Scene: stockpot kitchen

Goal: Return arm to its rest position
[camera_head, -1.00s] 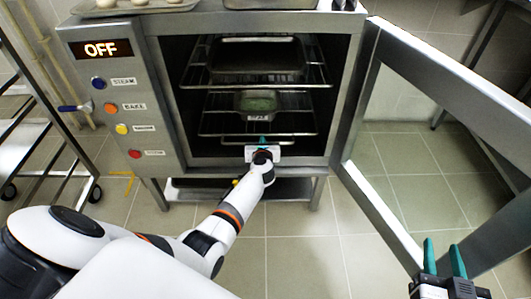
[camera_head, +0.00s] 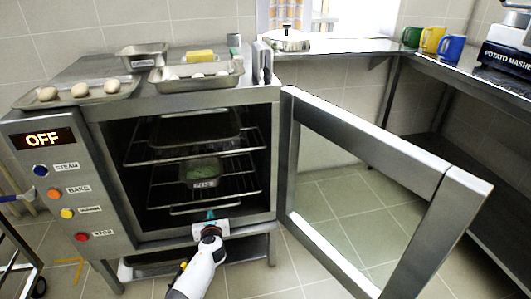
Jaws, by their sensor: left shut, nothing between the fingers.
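My left arm comes in from the bottom edge, and my left gripper (camera_head: 211,216) is at the lower front of the oven opening, below the racks. Its teal fingertips are shut and hold nothing that I can see. The oven (camera_head: 160,235) stands with its door (camera_head: 365,140) swung wide open to the right. A small tray with green contents (camera_head: 201,171) sits on the lower rack (camera_head: 245,187), apart from the gripper. A dark pan (camera_head: 195,130) is on the upper rack. My right gripper is out of the picture.
The oven panel (camera_head: 40,139) reads OFF. On top are a tray of dough balls (camera_head: 82,101), a tray of eggs (camera_head: 180,88), a metal pan (camera_head: 143,52) and a yellow block (camera_head: 200,56). Mugs (camera_head: 452,47) and a lidded pot (camera_head: 286,42) stand on the counter. Tiled floor is clear beyond the door.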

